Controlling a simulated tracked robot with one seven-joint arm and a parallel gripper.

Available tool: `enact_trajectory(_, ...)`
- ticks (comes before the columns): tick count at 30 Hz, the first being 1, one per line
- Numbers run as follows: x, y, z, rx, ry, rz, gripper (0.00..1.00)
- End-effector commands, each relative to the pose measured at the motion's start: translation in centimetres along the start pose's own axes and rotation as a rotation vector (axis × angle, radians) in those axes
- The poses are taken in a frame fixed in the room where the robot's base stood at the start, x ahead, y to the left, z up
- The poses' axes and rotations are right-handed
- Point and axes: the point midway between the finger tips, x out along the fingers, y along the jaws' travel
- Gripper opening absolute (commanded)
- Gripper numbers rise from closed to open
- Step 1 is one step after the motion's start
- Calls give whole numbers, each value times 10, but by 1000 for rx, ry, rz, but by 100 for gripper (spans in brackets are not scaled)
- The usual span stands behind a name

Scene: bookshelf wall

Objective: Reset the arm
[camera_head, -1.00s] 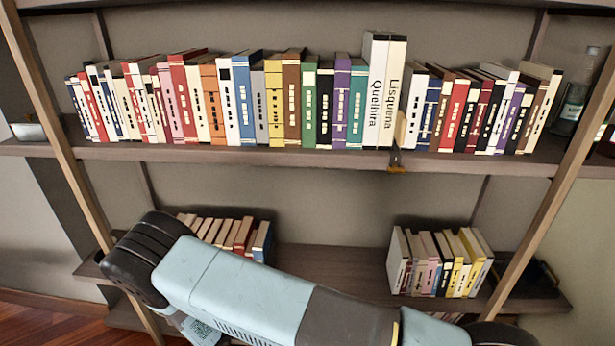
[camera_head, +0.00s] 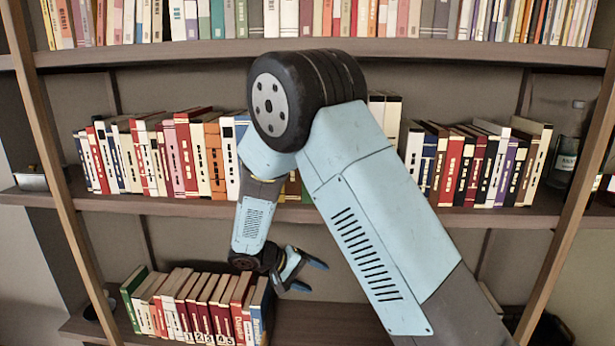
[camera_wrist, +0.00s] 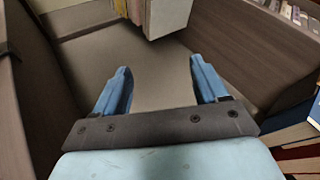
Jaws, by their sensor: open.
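My gripper (camera_head: 305,275) hangs at the end of my bent blue arm in the head view, in front of the gap between the middle and lower shelves. It is to the right of the lower row of books. In the wrist view its two blue fingers (camera_wrist: 161,85) are apart with nothing between them. My arm hides the centre of the middle shelf's books in the head view.
A wooden upright (camera_head: 570,190) stands at right. Books (camera_wrist: 165,15) show ahead in the wrist view.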

Motion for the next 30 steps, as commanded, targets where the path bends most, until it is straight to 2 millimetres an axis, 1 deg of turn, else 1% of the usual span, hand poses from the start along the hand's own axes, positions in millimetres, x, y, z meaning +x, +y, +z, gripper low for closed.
enact_trajectory(1, -1, 18, 4, 18, -15, -31, 72)
enact_trajectory(3, -2, 38, 12, 32, -37, -73, 72)
enact_trajectory(6, -3, 65, 23, 54, -62, -134, 72)
enact_trajectory(12, -6, 114, 48, 98, -94, -248, 72)
enact_trajectory(17, -9, 151, 72, 136, -104, -342, 72)
enact_trajectory(21, -12, 181, 96, 173, -102, -422, 72)
enact_trajectory(30, -20, 234, 151, 257, -60, -577, 72)
